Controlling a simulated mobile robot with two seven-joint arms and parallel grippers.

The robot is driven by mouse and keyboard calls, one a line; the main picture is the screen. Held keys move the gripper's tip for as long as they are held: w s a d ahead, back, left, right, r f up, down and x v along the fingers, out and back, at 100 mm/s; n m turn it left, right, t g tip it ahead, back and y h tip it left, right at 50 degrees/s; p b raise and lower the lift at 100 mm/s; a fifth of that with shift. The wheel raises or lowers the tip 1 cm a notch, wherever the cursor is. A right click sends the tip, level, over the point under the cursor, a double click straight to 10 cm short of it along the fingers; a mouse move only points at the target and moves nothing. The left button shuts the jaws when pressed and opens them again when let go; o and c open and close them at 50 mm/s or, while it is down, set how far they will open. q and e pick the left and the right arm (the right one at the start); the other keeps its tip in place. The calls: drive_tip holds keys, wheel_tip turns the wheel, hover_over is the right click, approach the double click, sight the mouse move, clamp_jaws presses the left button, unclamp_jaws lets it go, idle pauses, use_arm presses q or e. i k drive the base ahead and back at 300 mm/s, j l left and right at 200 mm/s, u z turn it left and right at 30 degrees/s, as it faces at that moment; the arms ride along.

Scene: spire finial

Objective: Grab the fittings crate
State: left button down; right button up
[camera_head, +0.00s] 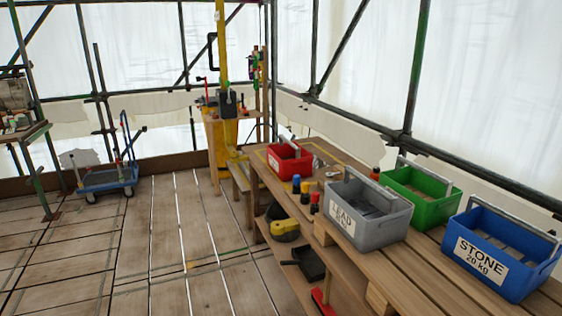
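Several crates with carry handles stand on the wooden bench (400,262) at the right. A small red crate (290,160) is at the bench's far end, with a pale handle. A grey crate (365,216) has a white label that seems to read "LEAD". A green crate (419,197) stands behind it, with no label showing. A blue crate (502,254) at the near right reads "STONE 20 KG". I cannot tell from any label which one is the fittings crate. Neither of my grippers is in view.
Small bottles (305,190) stand between the red and grey crates. A shelf below holds a black and yellow item (282,226) and a dark pan (306,262). A blue trolley (107,178) stands at the back left. The plank floor (150,240) left of the bench is clear.

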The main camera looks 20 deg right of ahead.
sight(289, 156)
drive_tip(key=i, duration=2.8)
